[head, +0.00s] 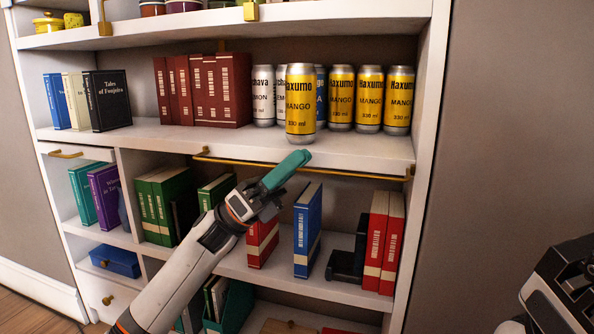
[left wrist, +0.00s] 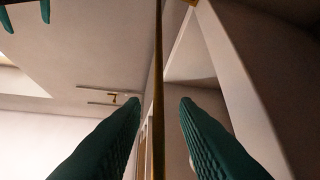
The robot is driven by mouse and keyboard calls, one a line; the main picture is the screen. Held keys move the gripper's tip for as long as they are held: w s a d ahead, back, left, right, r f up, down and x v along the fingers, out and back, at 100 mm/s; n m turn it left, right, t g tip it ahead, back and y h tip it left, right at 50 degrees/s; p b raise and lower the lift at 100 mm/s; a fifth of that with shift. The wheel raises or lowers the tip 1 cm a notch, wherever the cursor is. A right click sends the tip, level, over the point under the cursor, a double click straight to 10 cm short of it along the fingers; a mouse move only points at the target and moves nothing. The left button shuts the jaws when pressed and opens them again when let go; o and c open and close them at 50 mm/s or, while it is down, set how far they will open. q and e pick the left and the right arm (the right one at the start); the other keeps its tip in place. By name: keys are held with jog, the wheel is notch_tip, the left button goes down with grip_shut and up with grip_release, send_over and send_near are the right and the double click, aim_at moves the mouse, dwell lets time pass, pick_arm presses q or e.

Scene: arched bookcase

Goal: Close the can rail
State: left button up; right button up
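The can rail (head: 320,171) is a thin brass bar along the front of the can shelf (head: 210,142). It hangs just below the shelf's front edge, low in front of the cans. My left gripper (head: 300,158) is at the shelf edge, near the rail's middle. In the left wrist view my left gripper (left wrist: 161,100) has its teal fingers apart. The rail (left wrist: 158,60) runs between them there, with a gap to each finger. Part of my right arm (head: 565,290) shows at the lower right; its fingers are not visible.
Several yellow mango cans (head: 370,98) and a few white cans (head: 263,95) stand on the shelf. One mango can (head: 300,103) stands nearest the edge. Dark red books (head: 215,90) are left of them. Below are a blue book (head: 307,230) and red books (head: 385,240).

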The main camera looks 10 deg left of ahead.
pick_arm(q)
jog(key=shift+d+r, duration=0.4)
grip_shut()
jog(key=shift+r+t, duration=0.1)
jog(key=shift+t, duration=0.2)
dwell(0.3)
